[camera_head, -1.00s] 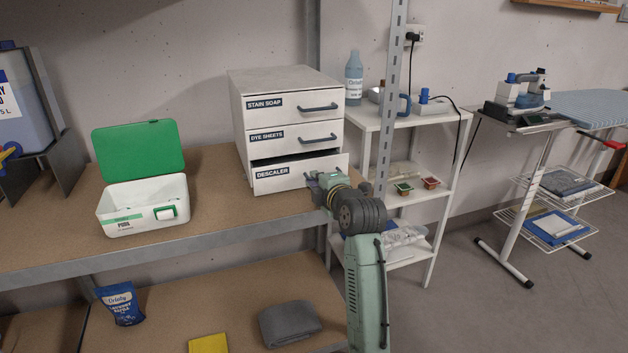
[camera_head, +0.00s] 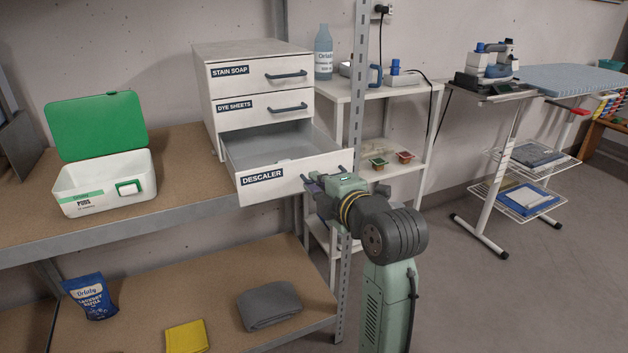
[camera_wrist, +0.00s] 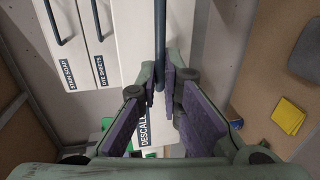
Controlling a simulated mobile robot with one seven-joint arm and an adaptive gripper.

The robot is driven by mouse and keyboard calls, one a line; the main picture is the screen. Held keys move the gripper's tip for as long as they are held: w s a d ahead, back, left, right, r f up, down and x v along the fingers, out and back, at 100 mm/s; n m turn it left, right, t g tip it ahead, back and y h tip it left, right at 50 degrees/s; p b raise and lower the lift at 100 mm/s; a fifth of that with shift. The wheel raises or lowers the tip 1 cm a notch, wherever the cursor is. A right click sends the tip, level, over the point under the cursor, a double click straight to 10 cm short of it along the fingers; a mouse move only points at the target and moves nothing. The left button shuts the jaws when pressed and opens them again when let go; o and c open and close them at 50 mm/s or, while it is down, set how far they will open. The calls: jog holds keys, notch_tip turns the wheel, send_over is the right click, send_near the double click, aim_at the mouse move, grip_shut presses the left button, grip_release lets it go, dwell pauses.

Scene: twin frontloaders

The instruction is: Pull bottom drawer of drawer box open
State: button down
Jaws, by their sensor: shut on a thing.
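The white drawer box (camera_head: 207,105) stands on the shelf, with drawers labelled STAIN SOAP, DYE SHEETS and DESCALER. The bottom drawer (camera_head: 290,178), labelled DESCALER, is pulled well out and its grey inside shows; it looks empty where visible. The upper two drawers are closed. My gripper (camera_head: 318,184) is at the right part of the bottom drawer's front, shut on its dark bar handle. In the wrist view the handle (camera_wrist: 160,45) runs down between the purple-padded fingers (camera_wrist: 169,93). The gripper hides most of the handle in the head view.
A white box with an open green lid (camera_head: 105,183) stands left on the shelf. A metal upright (camera_head: 358,80) rises close behind my gripper. A white side rack (camera_head: 405,92) stands to the right. Open floor lies at the lower right.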

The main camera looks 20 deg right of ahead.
jog(key=c, duration=1.8)
grip_release()
jog(key=shift+o, duration=0.2)
jog(key=v, duration=1.2)
